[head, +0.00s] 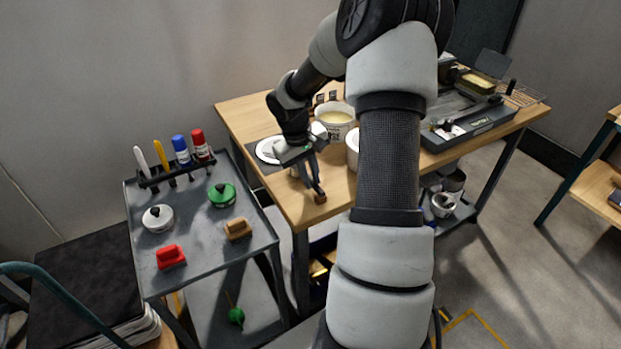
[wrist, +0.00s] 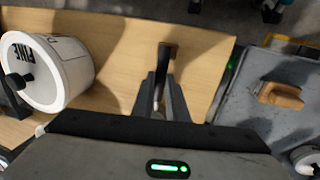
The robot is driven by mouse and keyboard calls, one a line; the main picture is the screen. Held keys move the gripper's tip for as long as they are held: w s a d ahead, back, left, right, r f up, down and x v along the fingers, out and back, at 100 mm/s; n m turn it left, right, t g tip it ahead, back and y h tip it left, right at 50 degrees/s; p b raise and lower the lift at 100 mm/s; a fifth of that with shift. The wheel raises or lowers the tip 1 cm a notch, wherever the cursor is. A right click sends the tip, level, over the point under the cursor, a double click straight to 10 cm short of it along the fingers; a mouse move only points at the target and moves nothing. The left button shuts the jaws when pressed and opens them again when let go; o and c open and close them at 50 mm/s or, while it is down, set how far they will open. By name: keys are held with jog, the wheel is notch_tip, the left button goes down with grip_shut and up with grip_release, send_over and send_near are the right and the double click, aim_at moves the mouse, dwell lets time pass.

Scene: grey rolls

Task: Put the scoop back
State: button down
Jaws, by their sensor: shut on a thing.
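My gripper (head: 316,182) hangs over the front left corner of the wooden table, fingers pointing down. That brown end also shows below the fingertips in the head view (head: 320,198), close to the table's front edge. I cannot tell whether it touches the wood. The rest of the scoop is hidden by the fingers. An open white tub (head: 335,117) with pale contents stands behind the gripper.
A white tub marked FINE (wrist: 62,72), with a black knob, stands beside the gripper on the table. A white disc (head: 267,150) lies on a dark mat. A grey cart (head: 200,262) at left carries markers, knobbed pieces and blocks. A dark tray (head: 470,124) lies at right.

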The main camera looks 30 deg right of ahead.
jog(key=c, duration=1.7)
grip_release()
jog(key=shift+c, duration=0.2)
jog(key=p+v, duration=0.2)
jog(key=v, duration=1)
jog(key=shift+r, duration=0.1)
